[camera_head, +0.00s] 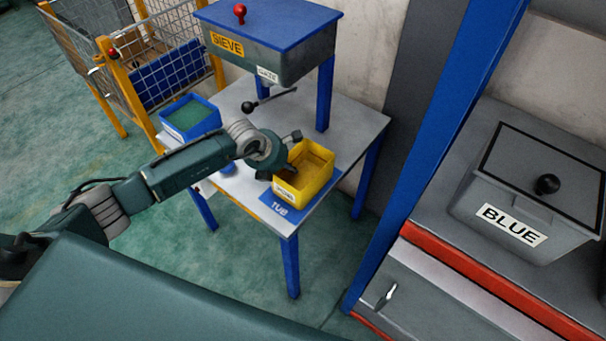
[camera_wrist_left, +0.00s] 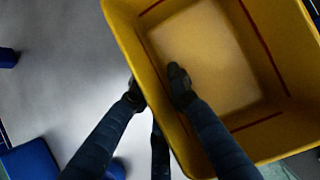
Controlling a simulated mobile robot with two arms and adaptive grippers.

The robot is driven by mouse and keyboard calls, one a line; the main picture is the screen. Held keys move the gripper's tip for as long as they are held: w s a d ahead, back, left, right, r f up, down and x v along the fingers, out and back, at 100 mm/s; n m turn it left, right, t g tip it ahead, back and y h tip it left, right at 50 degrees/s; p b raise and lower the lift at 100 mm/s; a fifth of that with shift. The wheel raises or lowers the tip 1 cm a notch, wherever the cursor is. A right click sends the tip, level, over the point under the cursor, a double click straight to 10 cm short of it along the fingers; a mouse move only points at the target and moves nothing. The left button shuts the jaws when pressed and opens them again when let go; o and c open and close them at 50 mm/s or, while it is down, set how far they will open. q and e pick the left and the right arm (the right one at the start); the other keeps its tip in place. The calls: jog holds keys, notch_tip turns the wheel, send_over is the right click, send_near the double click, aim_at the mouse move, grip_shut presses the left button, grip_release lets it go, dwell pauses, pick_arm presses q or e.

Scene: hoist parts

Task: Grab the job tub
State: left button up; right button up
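The job tub, an open yellow tub (camera_head: 318,177) with a white label too small to read, stands on a blue mat marked TUB (camera_head: 283,208) on a grey table. It also fills the right of the left wrist view (camera_wrist_left: 220,60). My left gripper (camera_head: 277,168) is at the tub's left wall. In the wrist view the gripper (camera_wrist_left: 155,90) straddles that wall, with one dark finger inside and another outside. The fingertips are close together and look shut on the wall. The contact on the outer side is partly hidden. My right gripper is not in view.
A blue bin (camera_head: 191,118) with green inside stands on the table's left. A box marked SIEVE (camera_head: 270,65) stands on blue legs behind. A grey lidded bin marked BLUE (camera_head: 525,215) is at right, past a blue post (camera_head: 440,130). A wire cart (camera_head: 165,75) stands back left.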

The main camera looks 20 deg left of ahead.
pick_arm(q)
jog(key=shift+c, duration=0.3)
jog(key=shift+w, duration=0.1)
grip_shut()
